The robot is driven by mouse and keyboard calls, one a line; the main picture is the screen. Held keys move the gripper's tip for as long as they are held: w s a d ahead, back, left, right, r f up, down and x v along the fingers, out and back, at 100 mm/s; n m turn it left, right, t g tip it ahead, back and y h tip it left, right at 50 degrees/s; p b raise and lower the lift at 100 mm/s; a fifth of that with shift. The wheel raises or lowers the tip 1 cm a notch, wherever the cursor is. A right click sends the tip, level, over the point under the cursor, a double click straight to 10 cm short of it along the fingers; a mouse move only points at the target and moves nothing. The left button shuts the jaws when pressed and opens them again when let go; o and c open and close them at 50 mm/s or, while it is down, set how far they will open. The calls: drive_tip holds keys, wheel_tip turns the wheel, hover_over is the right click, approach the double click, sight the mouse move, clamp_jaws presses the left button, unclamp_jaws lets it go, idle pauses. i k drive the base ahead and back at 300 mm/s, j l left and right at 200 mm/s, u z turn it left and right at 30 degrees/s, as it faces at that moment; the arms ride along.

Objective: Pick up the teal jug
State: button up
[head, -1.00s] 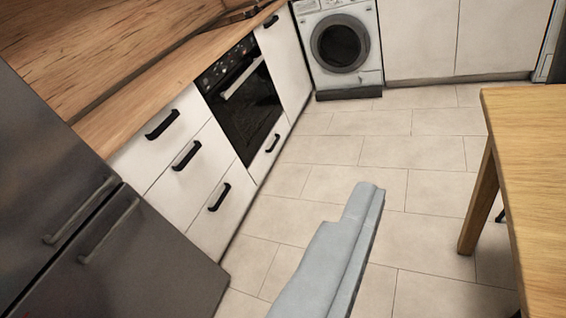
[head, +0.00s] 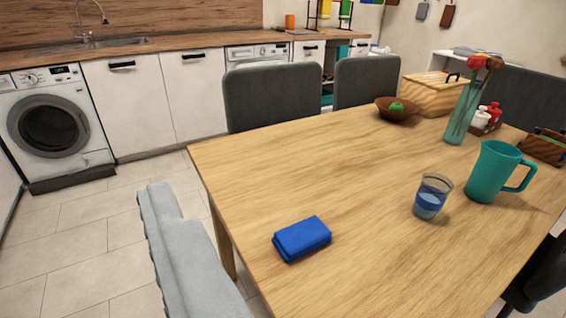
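The teal jug (head: 490,172) stands upright on the wooden table (head: 300,180), toward the right of the view, with its handle to the right. A glass tumbler (head: 431,197) with blue in it stands just left of the jug, apart from it. Nothing holds the jug.
A blue folded cloth (head: 302,238) lies near the table's front left. Behind the jug stand a vase of flowers (head: 464,115), a brown bowl (head: 397,110) and a wooden box (head: 433,92). Grey chairs (head: 274,97) line the far side; a pale grey piece (head: 187,250) stands at left.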

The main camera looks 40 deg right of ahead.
sight(497, 160)
drive_tip(key=z, duration=2.05)
